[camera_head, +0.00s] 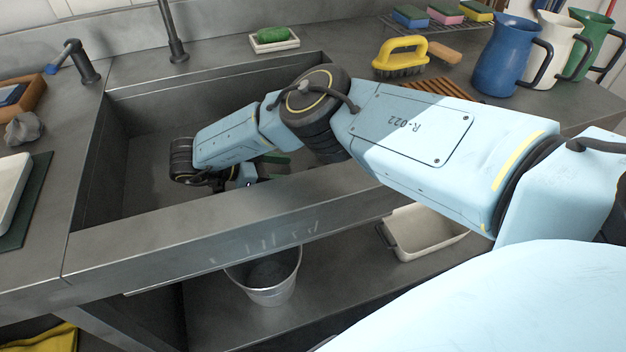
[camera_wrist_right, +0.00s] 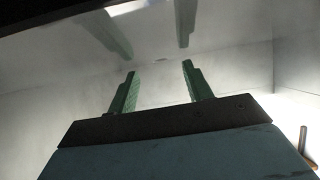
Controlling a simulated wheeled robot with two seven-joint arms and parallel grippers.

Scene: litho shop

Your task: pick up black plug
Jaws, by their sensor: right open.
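I cannot make out the black plug in either view; my right arm covers part of the sink floor. My right gripper (camera_head: 277,160) is down inside the grey metal sink (camera_head: 135,190), with green fingers partly hidden behind my forearm in the head view. In the right wrist view the gripper (camera_wrist_right: 159,68) is open, its two green fingers apart with nothing between them. Pale sink surfaces lie beyond the fingertips, with what look like reflections of the fingers. My left gripper is not in view.
The sink's front wall (camera_head: 200,248) lies under my right arm. A tap (camera_head: 173,35) and a green soap (camera_head: 272,34) are behind the sink. A yellow brush (camera_head: 400,56) and a blue jug (camera_head: 508,62) stand at the right. A metal bucket (camera_head: 268,285) and cream tub (camera_head: 425,235) are below.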

